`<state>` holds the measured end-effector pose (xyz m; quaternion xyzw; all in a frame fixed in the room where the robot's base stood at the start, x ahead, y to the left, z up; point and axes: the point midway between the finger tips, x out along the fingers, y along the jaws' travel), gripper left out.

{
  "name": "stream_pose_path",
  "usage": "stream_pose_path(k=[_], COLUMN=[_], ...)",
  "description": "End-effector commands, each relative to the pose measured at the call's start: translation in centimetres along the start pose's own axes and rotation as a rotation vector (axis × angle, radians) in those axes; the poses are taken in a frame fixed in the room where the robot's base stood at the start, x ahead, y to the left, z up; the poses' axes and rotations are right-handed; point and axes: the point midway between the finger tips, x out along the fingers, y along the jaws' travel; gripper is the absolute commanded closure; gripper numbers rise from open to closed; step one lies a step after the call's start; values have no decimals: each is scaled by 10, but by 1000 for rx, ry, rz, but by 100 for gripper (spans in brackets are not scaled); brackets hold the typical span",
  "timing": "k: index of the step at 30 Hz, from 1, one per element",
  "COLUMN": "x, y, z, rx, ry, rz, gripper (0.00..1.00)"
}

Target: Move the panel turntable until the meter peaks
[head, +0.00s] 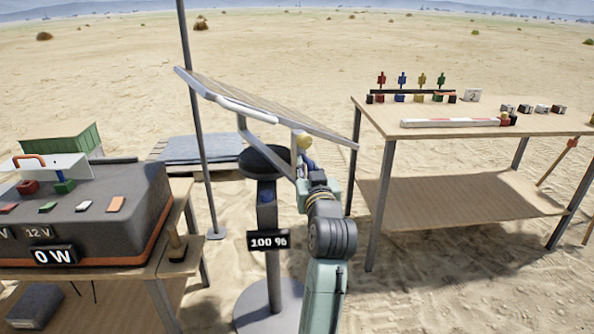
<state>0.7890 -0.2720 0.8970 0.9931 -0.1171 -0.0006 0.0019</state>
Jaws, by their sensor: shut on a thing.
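The solar panel (275,100) sits tilted on a bracket above the black round turntable (262,160), which stands on a grey post. A white bar (247,108) runs along the panel's near left edge. My gripper (306,158) is at the bracket's right side, just under the panel, and appears shut on a small yellow knob (304,141); my own wrist partly hides the contact. A label on the post (268,240) reads 100 %. The meter display (54,256) on the dark power box (90,215) at left reads 0 W.
A wooden table (450,119) at right holds coloured figures, small blocks and a red-white bar (448,122). A tall pole (196,110) stands just left of the panel. The left bench (150,268) is close to the turntable post. Open sand lies beyond.

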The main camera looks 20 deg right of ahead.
Motion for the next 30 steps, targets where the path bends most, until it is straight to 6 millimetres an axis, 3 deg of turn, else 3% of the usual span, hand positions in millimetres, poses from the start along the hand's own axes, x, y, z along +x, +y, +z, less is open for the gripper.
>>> stream_pose_path(k=[6, 7, 12, 23, 30], x=[0, 0, 0, -4, -45], y=[1, 1, 0, -1, 0], z=[-1, -1, -1, 0, 0], rx=[2, 2, 1, 1, 0], ry=[3, 3, 2, 2, 3], rz=[3, 3, 1, -1, 1], gripper=[100, 78, 67, 67, 67])
